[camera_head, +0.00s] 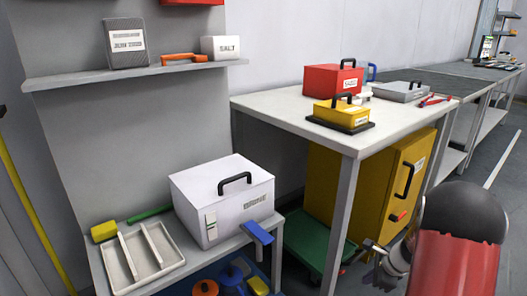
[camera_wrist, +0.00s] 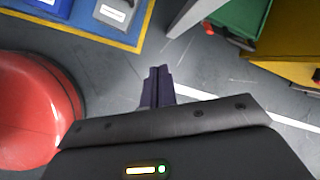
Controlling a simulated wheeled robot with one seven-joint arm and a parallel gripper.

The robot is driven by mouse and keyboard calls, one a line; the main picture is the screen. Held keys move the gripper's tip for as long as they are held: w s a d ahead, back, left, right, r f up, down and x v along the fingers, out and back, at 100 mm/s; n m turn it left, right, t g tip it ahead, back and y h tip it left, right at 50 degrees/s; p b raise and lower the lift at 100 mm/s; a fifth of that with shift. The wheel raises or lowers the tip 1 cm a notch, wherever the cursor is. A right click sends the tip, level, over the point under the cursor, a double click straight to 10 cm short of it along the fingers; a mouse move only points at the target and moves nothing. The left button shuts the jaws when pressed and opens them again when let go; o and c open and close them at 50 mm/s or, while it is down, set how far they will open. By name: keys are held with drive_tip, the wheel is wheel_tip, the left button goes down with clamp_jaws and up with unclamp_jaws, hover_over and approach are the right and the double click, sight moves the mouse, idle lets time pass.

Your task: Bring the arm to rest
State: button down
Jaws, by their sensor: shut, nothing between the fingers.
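My gripper (camera_wrist: 158,86) shows in the wrist view with its two dark fingers together and nothing between them. It points down over bare grey floor, touching nothing that I can see. In the head view my red arm with its dark joint fills the lower right, in front of the workbench and the yellow cabinet. The gripper's fingers cannot be made out clearly there.
A white BRINE box (camera_head: 222,200) stands on a low shelf beside a white tray (camera_head: 172,260). The workbench (camera_head: 285,105) holds red and yellow cases. Under it are a yellow cabinet (camera_head: 345,195) and a green cart (camera_head: 305,240). A yellow-edged blue mat (camera_wrist: 75,32) lies upper left in the wrist view.

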drive_tip(key=s+a+r+n, duration=0.4)
drive_tip(key=a+r+n, duration=0.15)
drive_tip(key=r, duration=0.35)
drive_tip(key=s+a+r+n, duration=0.5)
drive_tip(key=a+r, duration=0.2)
drive_tip(key=r, duration=0.2)
drive_tip(key=s+a+r+n+h, duration=0.1)
drive_tip(key=s+a+r+n, duration=0.1)
drive_tip(key=s+n, duration=0.3)
drive_tip(key=s+a+r+n+t+h, duration=0.1)
drive_tip(key=s+r+n, duration=0.3)
drive_tip(key=s, duration=0.8)
drive_tip(key=shift+a+r+n+t+h, duration=0.35)
drive_tip(key=shift+n+h, duration=0.35)
drive_tip(key=shift+n, duration=0.45)
drive_tip(key=c, duration=2.1)
unclamp_jaws()
drive_tip(key=shift+r, duration=0.1)
